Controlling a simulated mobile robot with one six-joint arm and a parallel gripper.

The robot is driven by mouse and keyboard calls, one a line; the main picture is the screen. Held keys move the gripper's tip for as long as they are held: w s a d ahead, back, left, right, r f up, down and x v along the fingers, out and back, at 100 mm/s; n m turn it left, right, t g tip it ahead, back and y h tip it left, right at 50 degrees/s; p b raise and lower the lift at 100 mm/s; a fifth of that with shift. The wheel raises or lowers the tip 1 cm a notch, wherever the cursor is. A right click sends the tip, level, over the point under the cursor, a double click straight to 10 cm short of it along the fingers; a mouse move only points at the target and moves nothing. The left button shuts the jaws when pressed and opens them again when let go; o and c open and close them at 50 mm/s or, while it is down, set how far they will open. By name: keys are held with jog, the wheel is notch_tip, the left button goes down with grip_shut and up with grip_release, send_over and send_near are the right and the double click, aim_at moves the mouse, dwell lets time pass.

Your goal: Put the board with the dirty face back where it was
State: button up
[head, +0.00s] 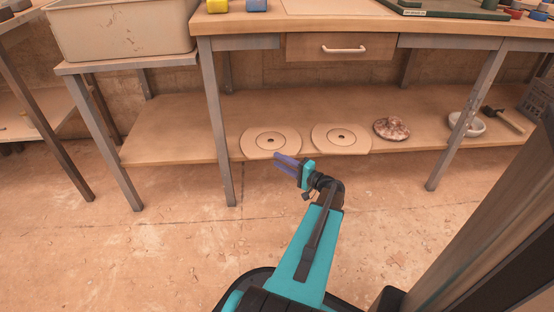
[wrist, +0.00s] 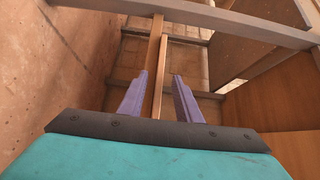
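My gripper (head: 282,161) is in front of the shelf, just below the left board in the picture. In the wrist view my gripper (wrist: 160,75) has its two purple fingers apart with nothing held between them.
A workbench with a drawer (head: 341,47) stands above. A large tub (head: 122,30) is at left. Bench legs flank the shelf. The floor in front is clear.

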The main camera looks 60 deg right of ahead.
jog(key=s+a+p, duration=0.1)
jog(key=s+p, duration=0.2)
jog(key=s, duration=0.8)
jog(key=shift+s+a, duration=0.15)
jog(key=shift+s, duration=0.05)
